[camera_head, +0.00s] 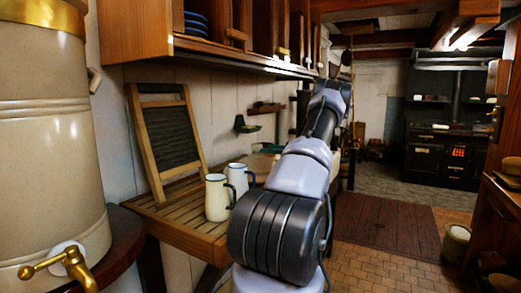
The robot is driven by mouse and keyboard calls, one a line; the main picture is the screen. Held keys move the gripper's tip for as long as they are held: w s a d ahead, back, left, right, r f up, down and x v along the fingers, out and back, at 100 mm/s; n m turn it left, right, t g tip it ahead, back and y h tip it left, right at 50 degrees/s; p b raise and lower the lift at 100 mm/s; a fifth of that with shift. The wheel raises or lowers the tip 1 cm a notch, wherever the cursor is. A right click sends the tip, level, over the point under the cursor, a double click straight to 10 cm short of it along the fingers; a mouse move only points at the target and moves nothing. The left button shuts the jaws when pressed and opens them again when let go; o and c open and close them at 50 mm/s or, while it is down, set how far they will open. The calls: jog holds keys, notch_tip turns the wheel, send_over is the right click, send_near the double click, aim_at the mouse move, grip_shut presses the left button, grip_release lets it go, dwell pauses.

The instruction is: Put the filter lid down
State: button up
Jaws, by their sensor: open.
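The large cream water filter (50,125) stands upright at the left, with a brass band (45,14) near the top edge of the picture and a brass tap (65,262) low on its front. Its very top is cut off by the frame. I cannot make out a filter lid anywhere in view. My arm reaches forward from the bottom middle, away from the filter. My gripper does not show; the arm's far end hides that area, so anything there cannot be seen.
Two pale enamel jugs (217,199) stand close together on the slatted wooden counter (185,222). A washboard (167,133) leans on the wall behind. Open cupboards (225,62) hang overhead. A small pail (456,244) stands on the tiled floor; a black stove (440,152) is far back.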

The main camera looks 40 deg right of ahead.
jog(key=shift+v, duration=2.4)
